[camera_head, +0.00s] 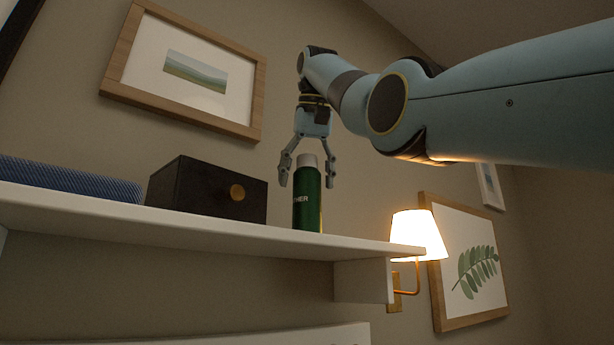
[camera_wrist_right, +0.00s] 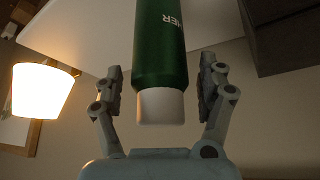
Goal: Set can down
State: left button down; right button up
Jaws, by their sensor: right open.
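A green can (camera_head: 307,200) with a pale cap and white lettering stands upright on the white shelf (camera_head: 200,228), near its right end. My right gripper (camera_head: 307,183) is above it, pointing down, with its fingers open on either side of the can's top. In the right wrist view the can (camera_wrist_right: 160,55) lies between the two open fingers (camera_wrist_right: 160,95), with a visible gap on each side. The can's base is partly hidden by the shelf edge in the head view. My left gripper is not in view.
A black box (camera_head: 200,190) with a round gold knob stands left of the can; a blue ribbed object (camera_head: 65,185) lies farther left. A lit wall lamp (camera_head: 418,235) is right of the shelf end. Framed pictures (camera_head: 185,70) hang on the wall behind.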

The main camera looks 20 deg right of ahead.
jog(key=p+v, duration=0.1)
jog(key=v, duration=1.1)
